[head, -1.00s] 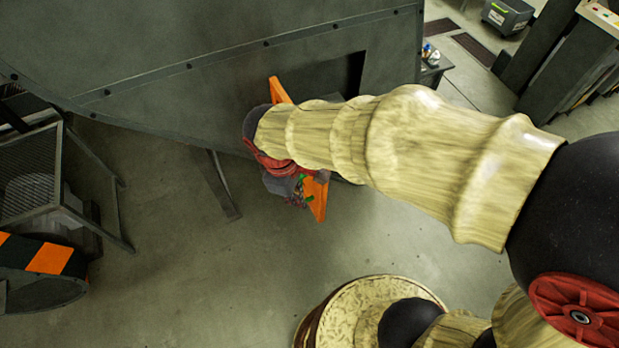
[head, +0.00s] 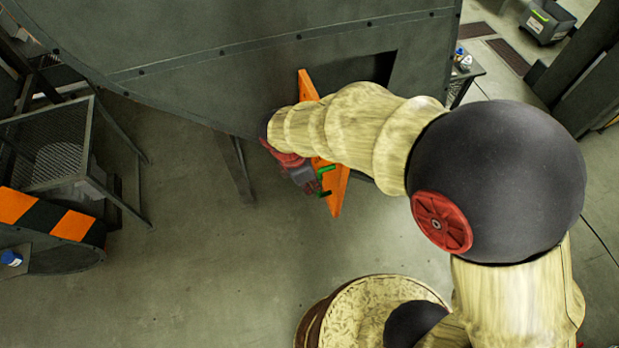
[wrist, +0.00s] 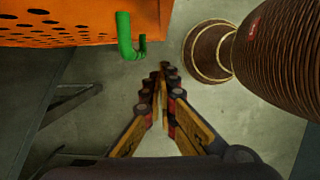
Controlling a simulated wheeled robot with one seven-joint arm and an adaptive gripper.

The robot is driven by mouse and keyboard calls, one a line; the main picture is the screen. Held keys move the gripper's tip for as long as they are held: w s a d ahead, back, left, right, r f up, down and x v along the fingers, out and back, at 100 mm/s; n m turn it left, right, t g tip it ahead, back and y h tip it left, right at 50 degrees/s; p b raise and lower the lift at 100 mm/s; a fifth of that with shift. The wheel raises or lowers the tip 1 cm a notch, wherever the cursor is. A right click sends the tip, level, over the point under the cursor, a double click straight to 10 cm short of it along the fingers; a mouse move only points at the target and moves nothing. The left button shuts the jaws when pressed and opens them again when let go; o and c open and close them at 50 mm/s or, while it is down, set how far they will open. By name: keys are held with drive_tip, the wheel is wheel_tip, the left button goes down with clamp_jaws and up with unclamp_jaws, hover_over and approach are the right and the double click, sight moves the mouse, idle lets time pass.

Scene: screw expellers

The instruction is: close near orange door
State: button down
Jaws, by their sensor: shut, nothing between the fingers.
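The orange door (head: 336,192) stands swung out from the grey machine wall, beside its dark rectangular opening (head: 385,68). My arm crosses over it in the head view and hides its middle. A green handle (head: 324,178) sticks out from its lower part. In the wrist view the perforated orange door (wrist: 60,24) fills the upper left, with the green handle (wrist: 126,38) hanging from its edge. My gripper (wrist: 163,72) is shut and empty, just below and right of the handle, apart from it in the picture. In the head view my gripper (head: 312,187) is close to the handle and partly unclear.
A mesh-sided frame (head: 62,145) and an orange-and-black striped guard (head: 45,225) stand at the left. A slanted machine leg (head: 236,165) is left of the door. A small dark table (head: 464,80) stands beyond the machine. The floor below the door is clear.

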drive_tip(key=w+d+f, duration=0.1)
drive_tip(key=d+f, duration=0.2)
drive_tip(key=d, duration=0.1)
drive_tip(key=shift+w+d+f, duration=0.25)
drive_tip(key=shift+d+f, duration=0.1)
